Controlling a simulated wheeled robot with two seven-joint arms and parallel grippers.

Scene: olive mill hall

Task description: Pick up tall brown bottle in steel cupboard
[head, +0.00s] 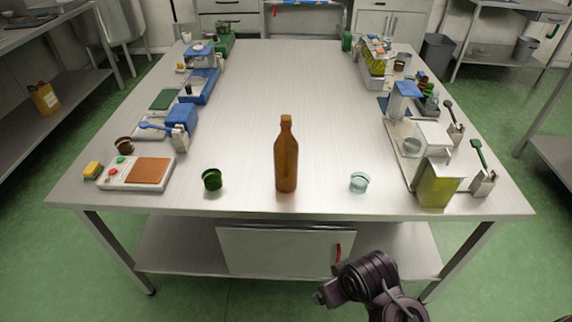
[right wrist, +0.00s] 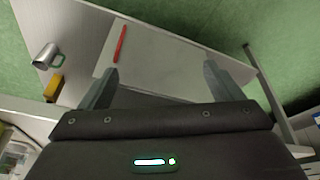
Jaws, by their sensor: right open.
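A tall brown bottle (head: 286,158) stands upright on the steel table top (head: 285,90), near the middle of its front edge. A steel cupboard (head: 280,250) with a red handle (head: 338,252) sits under the table; its front looks shut, so its inside is hidden. My right arm comes in at the bottom of the head view, in front of the cupboard and below the table top. In the right wrist view my right gripper (right wrist: 160,70) is open and empty, facing a pale panel (right wrist: 150,65) with a red handle (right wrist: 120,43). My left gripper is out of view.
A green cup (head: 212,179) and a clear glass cup (head: 359,182) flank the bottle. Equipment lines both table sides; the middle is clear. A metal mug (right wrist: 45,55) shows in the wrist view.

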